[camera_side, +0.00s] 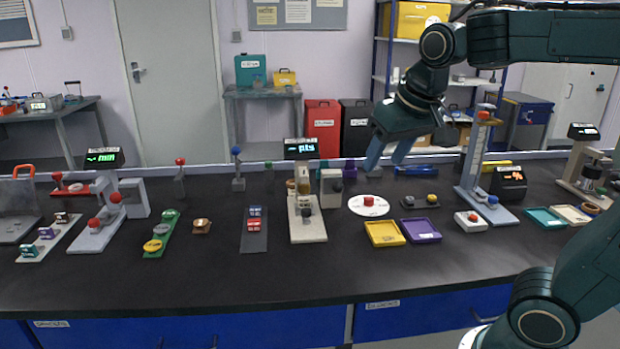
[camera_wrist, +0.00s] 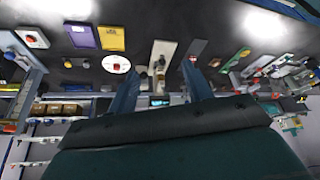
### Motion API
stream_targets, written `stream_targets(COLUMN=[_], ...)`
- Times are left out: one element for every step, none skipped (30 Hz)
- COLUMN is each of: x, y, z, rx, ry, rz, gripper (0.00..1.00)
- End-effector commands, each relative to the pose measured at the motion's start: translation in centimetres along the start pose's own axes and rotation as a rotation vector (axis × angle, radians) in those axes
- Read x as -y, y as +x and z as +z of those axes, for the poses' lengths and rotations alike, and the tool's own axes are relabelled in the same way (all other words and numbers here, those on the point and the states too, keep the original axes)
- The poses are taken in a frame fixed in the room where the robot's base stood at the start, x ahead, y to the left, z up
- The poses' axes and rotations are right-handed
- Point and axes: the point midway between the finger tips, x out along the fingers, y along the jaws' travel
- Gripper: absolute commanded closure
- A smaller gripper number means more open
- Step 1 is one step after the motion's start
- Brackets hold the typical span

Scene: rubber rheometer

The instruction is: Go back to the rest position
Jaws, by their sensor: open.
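My gripper (camera_side: 388,152) hangs in the air above the back of the black bench, right of centre in the side view. Its two blue-grey fingers point down and to the left, apart and empty. In the wrist view the open gripper (camera_wrist: 158,75) shows its two fingers with a gap between them. A beige rheometer (camera_side: 307,212) with a green-lit display stands on the bench left of my gripper; it also shows in the wrist view (camera_wrist: 161,57), beyond the fingers. A white disc (camera_side: 355,208) with a red knob lies below my gripper.
A yellow tray (camera_side: 384,234) and a purple tray (camera_side: 423,230) lie in front of the disc. A tall grey stand (camera_side: 471,170) rises right of my gripper. Other instruments line the bench to the left. The bench's front strip (camera_side: 260,281) is clear.

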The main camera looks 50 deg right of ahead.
Motion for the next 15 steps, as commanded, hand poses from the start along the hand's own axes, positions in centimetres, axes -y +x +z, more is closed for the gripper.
stream_targets(x=[-0.1,-0.1,-0.1,-0.1,-0.1,-0.1,-0.1,0.0,0.0,0.0,0.1,0.1,0.1,0.1,0.2], y=[-0.3,-0.4,-0.4,-0.5,-0.5,-0.5,-0.5,-0.5,-0.4,-0.4,-0.3,-0.2,-0.1,0.0,0.0], z=[1.4,2.1,3.1,3.9,4.7,5.7,6.5,7.2,8.2,8.8,9.5,10.2,10.7,11.2,11.7], rx=[-0.007,-0.01,-0.014,-0.017,-0.02,-0.024,-0.027,-0.029,-0.032,-0.036,-0.038,-0.041,-0.045,-0.046,-0.049], ry=[-0.033,-0.053,-0.078,-0.099,-0.118,-0.145,-0.163,-0.183,-0.207,-0.224,-0.239,-0.259,-0.272,-0.284,-0.297], rz=[-0.016,-0.026,-0.038,-0.048,-0.057,-0.07,-0.079,-0.088,-0.099,-0.108,-0.115,-0.125,-0.131,-0.136,-0.144], gripper=[0.5,0.5,0.5,0.5,0.5,0.5,0.5,0.5,0.5,0.5,0.5,0.5,0.5,0.5,0.5])
